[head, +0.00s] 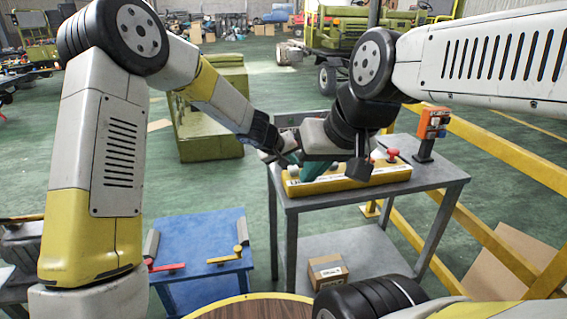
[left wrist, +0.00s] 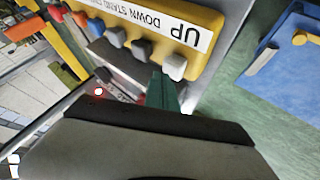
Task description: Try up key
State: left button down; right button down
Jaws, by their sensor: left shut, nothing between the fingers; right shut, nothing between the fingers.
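A yellow key box (head: 375,178) lies on a grey metal cart. The left wrist view shows its label strip (left wrist: 150,12) upside down, with the words UP and DOWN readable. A white key (left wrist: 175,67) stands beside the word UP; a dark key (left wrist: 141,50) is next to it, then grey, blue and reddish ones. My left gripper (left wrist: 163,82), with teal fingers, is shut and empty right at the white key; I cannot tell whether they touch. In the head view my left gripper (head: 313,170) is over the box's left part. My right gripper (head: 360,172) appears dark, shut and empty over the box's middle.
The cart top (head: 437,170) has free room at the front right. A red knob (head: 391,155) and an orange box on a stand (head: 433,122) are at the right. A blue table (head: 205,240) holds red and yellow levers. Yellow rails (head: 500,225) run along the right.

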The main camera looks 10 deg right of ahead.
aim_at(292, 169)
pick_arm(q)
jog(key=shift+f, duration=0.7)
jog(key=shift+s+r, duration=0.1)
jog(key=shift+d+r, duration=0.15)
jog(key=shift+r, duration=0.85)
jog(key=shift+r, duration=0.1)
jog(key=shift+r, duration=2.45)
